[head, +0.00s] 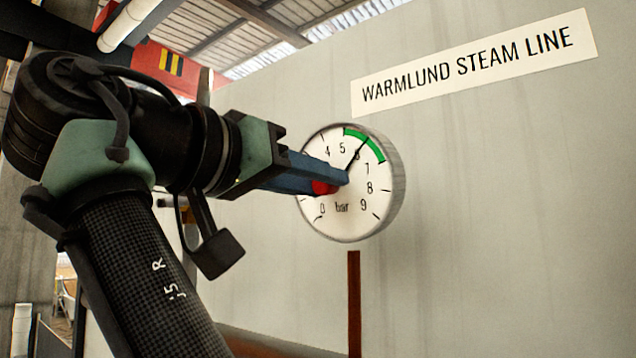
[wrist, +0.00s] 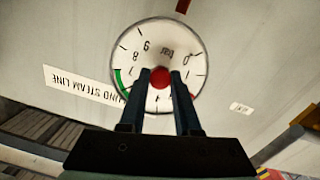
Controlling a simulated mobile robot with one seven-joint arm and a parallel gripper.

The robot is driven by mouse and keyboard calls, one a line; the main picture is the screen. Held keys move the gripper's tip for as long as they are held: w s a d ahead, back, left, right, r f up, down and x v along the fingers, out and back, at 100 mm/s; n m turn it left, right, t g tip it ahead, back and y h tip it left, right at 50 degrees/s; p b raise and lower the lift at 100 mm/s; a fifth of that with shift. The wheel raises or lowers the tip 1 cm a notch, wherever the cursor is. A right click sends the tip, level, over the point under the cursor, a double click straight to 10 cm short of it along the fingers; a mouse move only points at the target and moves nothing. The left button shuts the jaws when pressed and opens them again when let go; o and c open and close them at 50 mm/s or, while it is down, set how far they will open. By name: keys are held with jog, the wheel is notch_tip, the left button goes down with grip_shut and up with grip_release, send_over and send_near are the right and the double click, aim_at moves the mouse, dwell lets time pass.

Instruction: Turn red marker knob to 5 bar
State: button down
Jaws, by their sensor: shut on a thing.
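A round white pressure gauge (head: 370,212) faces me on the grey wall, with a scale up to 9 and "bar" on it. A green arc spans roughly from 5 to 7, and the black needle points near 6. A red knob (head: 323,188) sits at the dial's centre; it also shows in the wrist view (wrist: 160,78). My gripper (head: 338,178) is shut on the knob, with one finger on each side of it in the wrist view (wrist: 160,74). The fingers hide part of the dial, including the 1 to 3 area in the head view.
A sign (head: 475,62) reading "WARMLUND STEAM LINE" is on the wall above the gauge. A rust-brown pipe (head: 354,300) runs down below the gauge. A small white label (wrist: 241,107) shows on the wall in the wrist view. The wall right of the gauge is clear.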

dwell(0.4)
jog(key=m+y+b, duration=0.1)
jog(key=m+b, duration=0.1)
jog(key=shift+f+m+t, duration=0.15)
jog(key=shift+m+t, duration=0.15)
jog(key=shift+m, duration=0.1)
jog(key=m+t+y+b, duration=0.1)
jog(key=m, duration=0.2)
jog(key=shift+s+d+m+b, duration=0.1)
jog(key=shift+m+b, duration=0.2)
jog(key=shift+b, duration=0.05)
jog(key=m+t, duration=0.1)
jog(key=m, duration=0.2)
jog(key=shift+y+b, duration=0.4)
jog(key=shift+d+m+t+y+b, duration=0.15)
jog(key=shift+m+t, duration=0.2)
jog(key=shift+m, duration=0.85)
jog(key=shift+m+t+y+b, duration=0.15)
jog(key=shift+m+t, duration=0.2)
jog(key=shift+m, duration=0.85)
jog(key=c, duration=0.6)
grip_release()
jog(key=shift+s, duration=0.1)
